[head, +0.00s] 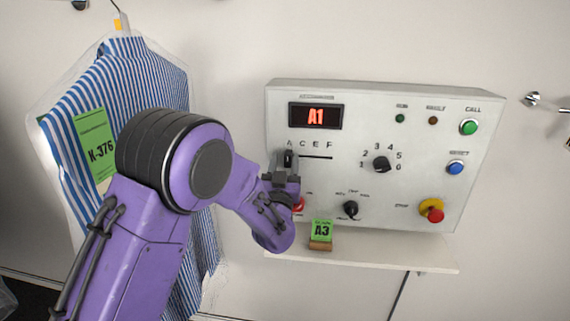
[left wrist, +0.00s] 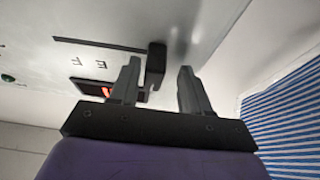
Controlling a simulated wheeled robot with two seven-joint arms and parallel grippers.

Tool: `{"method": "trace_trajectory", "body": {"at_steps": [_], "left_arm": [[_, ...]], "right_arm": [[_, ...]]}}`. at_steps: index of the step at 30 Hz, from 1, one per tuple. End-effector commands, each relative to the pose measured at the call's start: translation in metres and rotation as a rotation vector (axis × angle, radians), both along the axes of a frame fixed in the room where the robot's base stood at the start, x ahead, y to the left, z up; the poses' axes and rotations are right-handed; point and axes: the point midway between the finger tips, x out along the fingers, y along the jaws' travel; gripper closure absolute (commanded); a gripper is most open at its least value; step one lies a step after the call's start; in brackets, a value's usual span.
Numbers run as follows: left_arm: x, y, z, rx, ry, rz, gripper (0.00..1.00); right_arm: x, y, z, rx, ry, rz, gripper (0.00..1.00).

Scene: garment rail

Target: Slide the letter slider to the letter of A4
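The grey control panel (head: 440,140) has a red display (head: 316,116) reading A1. Below it is the letter row, with A, C, E and F legible, and a dark horizontal slot (head: 318,157). The black slider knob (left wrist: 156,65) stands at the slot's end in the left wrist view, on the A side. My left gripper (head: 287,170) is at the panel below the letters and partly hides the knob in the head view. In the left wrist view its fingers (left wrist: 158,88) are apart, with the knob between their tips and gaps visible. My right gripper is not in view.
A number dial (head: 381,164) marked 1 to 6, a small selector (head: 350,209), and a red-and-yellow stop button (head: 432,211) are on the panel. A green A3 card (head: 321,231) stands on the shelf (head: 400,256) below. A bagged striped shirt (head: 150,80) hangs left.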

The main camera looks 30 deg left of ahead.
Motion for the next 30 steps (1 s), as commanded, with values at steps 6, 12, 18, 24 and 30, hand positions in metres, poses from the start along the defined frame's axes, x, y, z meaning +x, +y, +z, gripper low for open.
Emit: {"method": "trace_trajectory", "body": {"at_steps": [6, 12, 18, 24, 30], "left_arm": [[0.000, -0.002, 0.000, 0.001, -0.001, -0.003, 0.53], [-0.023, -0.011, -0.015, 0.003, 0.000, -0.004, 0.53], [-0.065, -0.027, -0.033, 0.002, -0.001, -0.004, 0.53], [-0.089, -0.035, -0.041, 0.000, -0.001, -0.001, 0.53], [-0.092, -0.036, -0.040, 0.000, -0.001, 0.000, 0.53]], "right_arm": [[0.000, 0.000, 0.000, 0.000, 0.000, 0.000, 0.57], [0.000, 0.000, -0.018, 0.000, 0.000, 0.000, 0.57], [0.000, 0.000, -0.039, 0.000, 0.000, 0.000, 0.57], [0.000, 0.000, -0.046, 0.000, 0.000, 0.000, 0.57], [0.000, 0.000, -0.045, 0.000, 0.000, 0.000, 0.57]]}}
